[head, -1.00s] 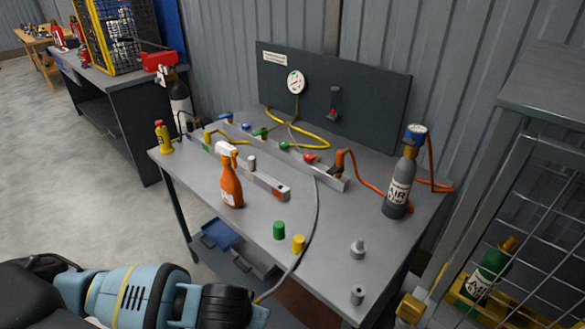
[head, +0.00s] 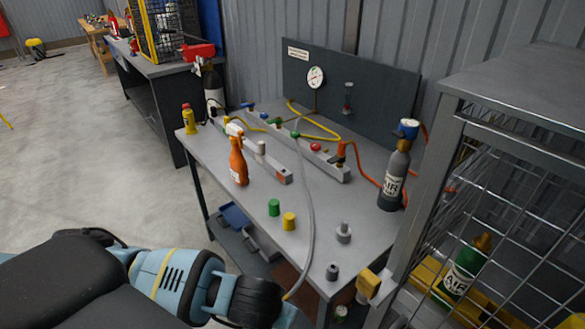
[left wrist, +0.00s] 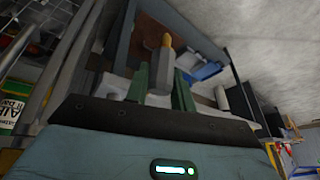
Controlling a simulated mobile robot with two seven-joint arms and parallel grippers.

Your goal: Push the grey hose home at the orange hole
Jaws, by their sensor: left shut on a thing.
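The grey hose (head: 309,205) runs from the rear of the bench over its front edge to a yellowish end beside my left arm. In the left wrist view, my left gripper (left wrist: 160,76) is shut on a grey six-sided fitting with a brass tip (left wrist: 166,40), which looks like the hose end. The tip points away from the gripper and touches nothing that I can see. In the head view the left gripper is hidden behind my wrist, low in front of the bench. An orange fitting (head: 341,149) sits at the right end of the rear rail; I cannot make out its hole.
On the bench (head: 262,232) stand an orange spray bottle (head: 238,162), green (head: 274,207) and yellow (head: 289,221) caps, grey fittings (head: 343,233) and a grey AIR cylinder (head: 395,178). A mesh cage (head: 500,200) stands close on the right. The floor at left is free.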

